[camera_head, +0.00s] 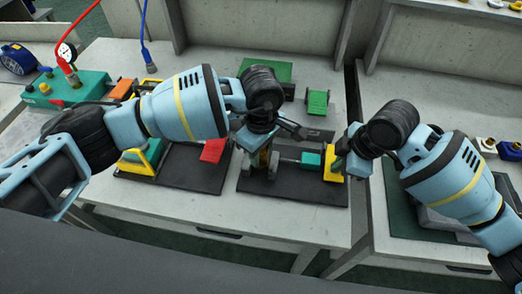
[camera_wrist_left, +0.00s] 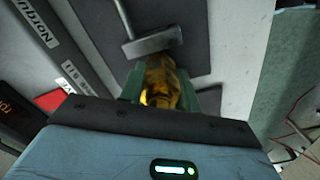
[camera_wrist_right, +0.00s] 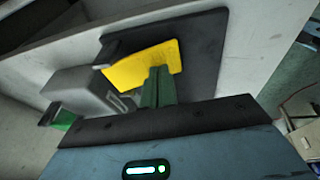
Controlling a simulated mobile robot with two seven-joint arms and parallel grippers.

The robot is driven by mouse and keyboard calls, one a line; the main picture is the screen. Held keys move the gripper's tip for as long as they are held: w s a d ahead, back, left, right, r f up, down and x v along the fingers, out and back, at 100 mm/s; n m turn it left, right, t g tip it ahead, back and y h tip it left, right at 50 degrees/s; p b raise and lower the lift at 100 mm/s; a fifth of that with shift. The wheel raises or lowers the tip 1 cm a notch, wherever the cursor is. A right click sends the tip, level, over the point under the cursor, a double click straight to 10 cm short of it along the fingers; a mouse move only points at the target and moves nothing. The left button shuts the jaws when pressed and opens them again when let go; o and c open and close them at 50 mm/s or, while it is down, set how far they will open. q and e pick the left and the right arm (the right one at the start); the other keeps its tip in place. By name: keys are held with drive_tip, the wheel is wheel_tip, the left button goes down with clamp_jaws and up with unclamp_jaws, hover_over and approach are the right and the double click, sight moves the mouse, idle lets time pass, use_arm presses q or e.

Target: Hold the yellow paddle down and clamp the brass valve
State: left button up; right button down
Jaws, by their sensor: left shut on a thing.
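The brass valve (camera_wrist_left: 165,80) sits between the green fingers of my left gripper (camera_wrist_left: 168,95) in the left wrist view, and the gripper is shut on it. In the head view my left gripper (camera_head: 262,152) comes down on the valve, which is mostly hidden there. The yellow paddle (camera_head: 331,168) is on the right side of the black base plate. My right gripper (camera_head: 346,160) is beside and over the paddle. In the right wrist view its green fingers (camera_wrist_right: 158,88) are together, in front of the yellow paddle (camera_wrist_right: 142,66). I cannot tell whether they press on it.
The valve and paddle share a black base plate (camera_head: 290,190) on a grey table. A red plate (camera_head: 213,150) on another black board is close to the left. A green block (camera_head: 317,102) stands behind. A green box (camera_head: 75,90) with hoses is at far left.

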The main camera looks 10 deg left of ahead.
use_arm(q)
drive_tip(key=shift+f, duration=1)
use_arm(e)
drive_tip(key=shift+f, duration=0.1)
idle(0.6)
